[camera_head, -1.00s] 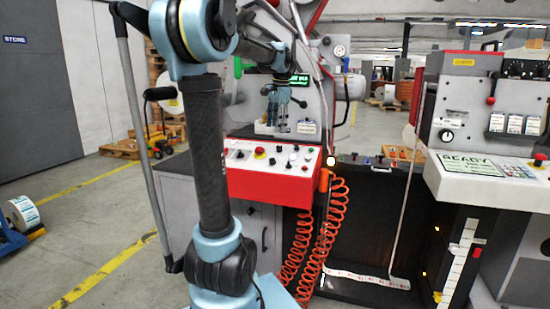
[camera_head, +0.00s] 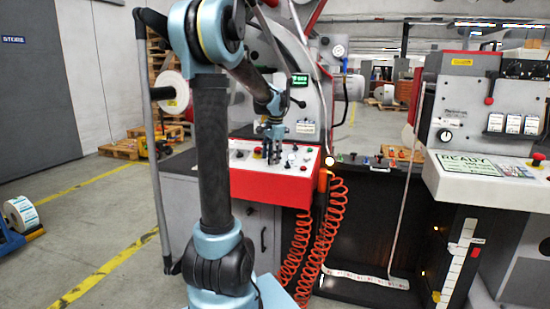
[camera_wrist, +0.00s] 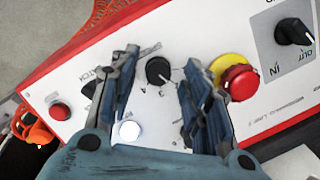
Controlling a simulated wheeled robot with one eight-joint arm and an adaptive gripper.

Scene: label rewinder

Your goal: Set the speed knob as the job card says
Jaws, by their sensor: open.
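My gripper (camera_head: 272,154) points down at the sloped white top of the red control panel (camera_head: 262,186) in the head view. In the wrist view my gripper (camera_wrist: 162,62) is open, its dark fingers on either side of a small black knob (camera_wrist: 158,71). Numeral marks lie around this knob; its name is not readable, so I cannot tell surely that it is the speed knob. The fingers appear apart from it. A white card (camera_head: 306,127) is on the machine face above the panel; its writing is too small to read.
The wrist view shows a red emergency button (camera_wrist: 238,83) on a yellow disc right of the fingers, an IN/OUT knob (camera_wrist: 294,32), a red button (camera_wrist: 60,111) and a lit white button (camera_wrist: 129,131). Orange coiled hoses (camera_head: 333,225) hang below the panel.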

